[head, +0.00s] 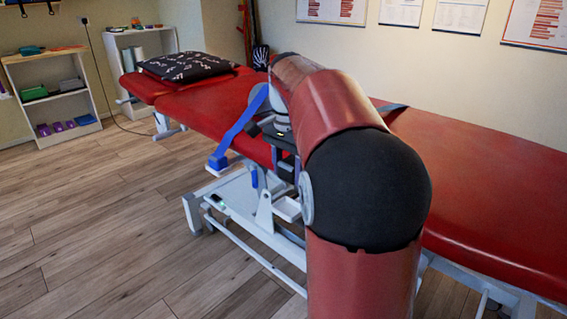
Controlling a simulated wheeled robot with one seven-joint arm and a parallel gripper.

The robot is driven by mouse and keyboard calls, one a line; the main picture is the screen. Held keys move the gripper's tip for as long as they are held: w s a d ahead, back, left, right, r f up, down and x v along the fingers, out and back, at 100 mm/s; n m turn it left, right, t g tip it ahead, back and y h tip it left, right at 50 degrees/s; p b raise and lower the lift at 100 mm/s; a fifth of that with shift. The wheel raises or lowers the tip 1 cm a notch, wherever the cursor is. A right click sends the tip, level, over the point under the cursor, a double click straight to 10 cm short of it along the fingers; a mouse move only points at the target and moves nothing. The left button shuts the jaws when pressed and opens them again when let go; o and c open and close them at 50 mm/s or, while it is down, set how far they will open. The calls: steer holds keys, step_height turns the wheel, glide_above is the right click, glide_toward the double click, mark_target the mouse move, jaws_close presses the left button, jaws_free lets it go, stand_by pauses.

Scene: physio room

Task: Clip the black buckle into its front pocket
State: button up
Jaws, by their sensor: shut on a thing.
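My gripper (283,153) is beside the near edge of the red treatment table, partly hidden by my own arm. It is shut on a small dark thing, which I take to be the black buckle; its shape and its exact seat between the fingers are not clear. A blue strap (240,127) runs across the red table (215,108) and down over its near edge, left of my gripper. It ends in a blue block-like piece (217,162) at the table's side. I cannot tell which part is the front pocket.
A black patterned cushion (188,67) lies at the table's far end. The table's white frame (235,200) stands under my gripper. Shelves (50,95) with small items stand at the back left. The wooden floor on the left is clear.

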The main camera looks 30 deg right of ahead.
mark_target(289, 211)
steer(key=shift+s+f+b, duration=0.1)
steer(key=shift+f+b, duration=3.6)
steer(key=shift+f, duration=0.65)
steer(key=shift+c, duration=1.4)
steer(key=shift+f, duration=0.1)
steer(key=o, duration=1.4)
step_height(289, 211, up, 8)
steer(key=shift+a+r+p, duration=0.1)
steer(key=shift+r+p, duration=0.15)
steer(key=shift+p, duration=0.9)
steer(key=shift+r, duration=0.15)
